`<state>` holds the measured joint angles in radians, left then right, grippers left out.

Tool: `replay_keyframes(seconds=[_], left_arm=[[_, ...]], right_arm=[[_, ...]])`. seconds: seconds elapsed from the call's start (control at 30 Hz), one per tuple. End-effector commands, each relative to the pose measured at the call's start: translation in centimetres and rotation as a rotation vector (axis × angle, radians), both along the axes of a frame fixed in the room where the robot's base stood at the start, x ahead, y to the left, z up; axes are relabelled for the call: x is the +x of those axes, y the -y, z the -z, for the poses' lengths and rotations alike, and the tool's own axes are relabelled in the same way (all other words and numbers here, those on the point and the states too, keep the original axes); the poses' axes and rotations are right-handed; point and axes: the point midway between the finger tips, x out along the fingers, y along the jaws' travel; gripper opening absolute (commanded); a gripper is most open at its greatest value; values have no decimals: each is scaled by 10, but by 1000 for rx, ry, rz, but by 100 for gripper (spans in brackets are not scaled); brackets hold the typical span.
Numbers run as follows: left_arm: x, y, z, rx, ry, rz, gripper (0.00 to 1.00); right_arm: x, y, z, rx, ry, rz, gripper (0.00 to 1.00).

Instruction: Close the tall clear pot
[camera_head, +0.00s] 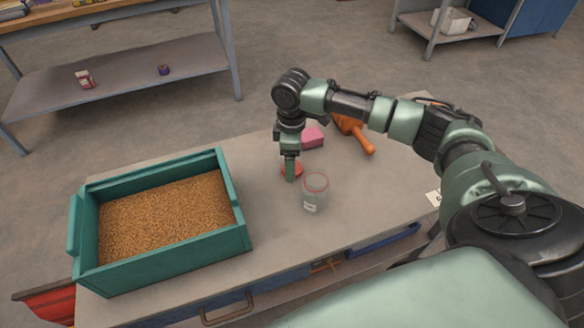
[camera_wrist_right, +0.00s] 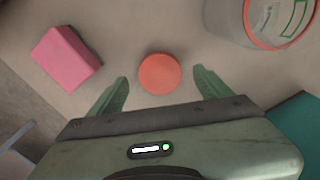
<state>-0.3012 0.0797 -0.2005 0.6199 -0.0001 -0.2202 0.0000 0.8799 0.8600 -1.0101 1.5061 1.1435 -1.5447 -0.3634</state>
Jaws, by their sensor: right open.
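The tall clear pot (camera_head: 314,192) stands upright on the table, with a red ring at its open-looking mouth and a label on its side. It also shows at the top right of the right wrist view (camera_wrist_right: 262,22). A round red-orange lid (camera_wrist_right: 159,73) lies flat on the table beside the pot; in the head view the lid (camera_head: 297,171) is partly hidden by my gripper. My right gripper (camera_head: 290,176) points down over the lid. In the right wrist view its fingers (camera_wrist_right: 160,88) are open, one to each side of the lid, with gaps. My left gripper is not in view.
A teal bin (camera_head: 243,237) of brown grain stands at the left of the table (camera_head: 285,237). A pink block (camera_head: 312,137) lies behind the lid; an orange scoop (camera_head: 356,134) lies at the back right. The table right of the pot is mostly clear.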

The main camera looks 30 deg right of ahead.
Motion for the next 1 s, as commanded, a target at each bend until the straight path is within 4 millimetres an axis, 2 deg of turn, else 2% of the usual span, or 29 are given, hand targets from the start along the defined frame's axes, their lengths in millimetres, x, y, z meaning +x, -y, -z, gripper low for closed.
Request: replay_keyframes(seconds=[0.17, 0.5, 0.57, 0.73, 0.77, 1.0], left_arm=[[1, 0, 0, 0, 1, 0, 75], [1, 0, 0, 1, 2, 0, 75], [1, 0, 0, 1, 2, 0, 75], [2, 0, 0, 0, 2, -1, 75], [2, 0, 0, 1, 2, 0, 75], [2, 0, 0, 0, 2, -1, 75]], right_arm=[[-1, 1, 17, -2, 0, 1, 79], [-1, 1, 18, -1, 0, 0, 79], [-1, 1, 18, -1, 0, 0, 65], [-1, 1, 18, -1, 0, 0, 18], [-1, 1, 18, -1, 0, 0, 15], [-1, 1, 17, -1, 2, 0, 15]])
